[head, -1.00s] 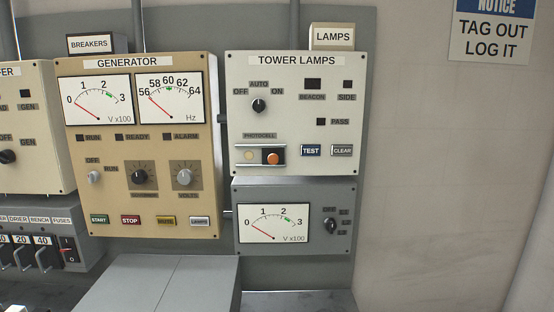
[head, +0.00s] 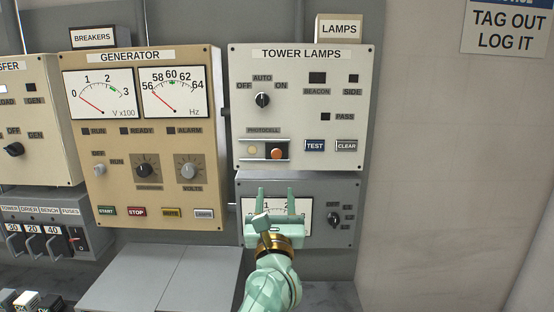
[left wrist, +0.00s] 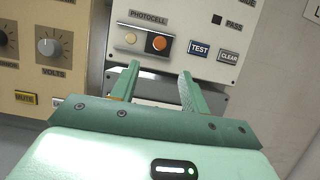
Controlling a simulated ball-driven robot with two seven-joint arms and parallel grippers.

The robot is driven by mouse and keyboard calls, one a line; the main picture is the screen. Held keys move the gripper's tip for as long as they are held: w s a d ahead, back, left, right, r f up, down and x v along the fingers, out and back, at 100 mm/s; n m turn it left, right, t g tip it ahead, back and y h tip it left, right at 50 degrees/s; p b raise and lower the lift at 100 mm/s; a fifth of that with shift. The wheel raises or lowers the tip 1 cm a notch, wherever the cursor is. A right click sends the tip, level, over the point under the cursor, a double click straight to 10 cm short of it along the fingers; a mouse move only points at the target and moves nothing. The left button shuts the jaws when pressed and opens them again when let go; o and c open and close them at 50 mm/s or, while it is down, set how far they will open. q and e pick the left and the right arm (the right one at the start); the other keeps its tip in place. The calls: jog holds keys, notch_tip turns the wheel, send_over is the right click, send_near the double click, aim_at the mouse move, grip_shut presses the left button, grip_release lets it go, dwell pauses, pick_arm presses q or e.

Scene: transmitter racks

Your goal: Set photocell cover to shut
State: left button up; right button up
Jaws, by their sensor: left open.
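The photocell cover is a small sliding piece with an orange knob (head: 277,153) in a slot under the PHOTOCELL label on the tower lamps panel (head: 300,75). The knob sits toward the right of the slot, and the pale round photocell (head: 253,150) shows uncovered at its left. Both also show in the left wrist view, the knob (left wrist: 159,43) right of the photocell (left wrist: 130,38). My left gripper (head: 276,190) is open and empty, pointing up just below the slot, in front of the meter panel. Its fingers (left wrist: 158,82) are apart and clear of the knob. My right gripper is out of view.
TEST (head: 314,146) and CLEAR (head: 347,146) buttons sit right of the slot. The mode knob (head: 262,100) is above it. The generator panel (head: 150,215) stands to the left. A grey box (head: 165,275) lies below it.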

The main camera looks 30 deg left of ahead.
aim_at(276, 155)
pick_arm(q)
jog(key=x, duration=1.2)
jog(key=shift+w+a+r+p, duration=0.15)
jog(key=shift+w+p, duration=0.1)
jog(key=shift+p, duration=0.15)
